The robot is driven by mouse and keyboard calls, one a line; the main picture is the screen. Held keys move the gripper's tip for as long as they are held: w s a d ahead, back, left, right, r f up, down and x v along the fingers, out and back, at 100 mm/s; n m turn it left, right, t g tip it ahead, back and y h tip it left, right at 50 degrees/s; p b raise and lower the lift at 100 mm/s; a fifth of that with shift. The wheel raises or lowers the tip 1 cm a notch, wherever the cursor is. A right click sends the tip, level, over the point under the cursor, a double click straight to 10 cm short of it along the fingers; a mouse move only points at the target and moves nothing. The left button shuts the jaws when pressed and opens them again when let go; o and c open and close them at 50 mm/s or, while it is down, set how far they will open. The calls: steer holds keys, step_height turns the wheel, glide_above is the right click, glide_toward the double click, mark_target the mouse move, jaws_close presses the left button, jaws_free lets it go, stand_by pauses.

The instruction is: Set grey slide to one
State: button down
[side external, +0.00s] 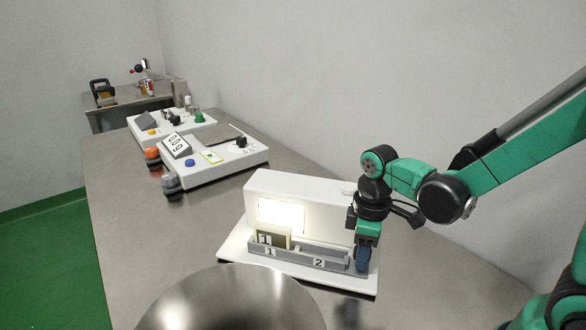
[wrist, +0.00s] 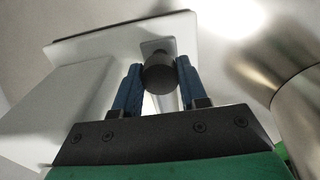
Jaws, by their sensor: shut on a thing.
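The grey slide (side external: 291,258) is a long low grey bar with compartments, in front of a white unit with a lit panel (side external: 281,215). Labels 1 and 2 mark its left and right parts. A framed plate numbered 1 (side external: 266,239) stands in the left compartment, in front of the panel's lower left; the right compartment looks empty. My gripper (side external: 362,262) points down at the slide's right end. In the wrist view its blue fingers are shut on a dark round knob (wrist: 160,76), one on each side. The fingers hide the knob in the side view.
The white unit (side external: 300,188) rises behind the slide on a white base. A large shiny round metal vessel (side external: 230,305) is close in front. White control boxes (side external: 215,165) stand further back on the steel table (side external: 115,185). The table left of the unit is clear.

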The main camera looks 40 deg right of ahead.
steer(key=shift+c, duration=2.4)
jaws_free()
steer(key=shift+r, duration=2.8)
steer(key=r+m+t, duration=0.2)
steer(key=m+t, duration=0.1)
steer(key=shift+s+a+r+t, duration=0.15)
steer(key=shift+a+t, duration=0.15)
steer(key=m+t, duration=0.1)
steer(key=r+m+t, duration=0.2)
steer(key=m, duration=0.1)
steer(key=shift+a+t, duration=0.25)
steer(key=shift+t, duration=0.05)
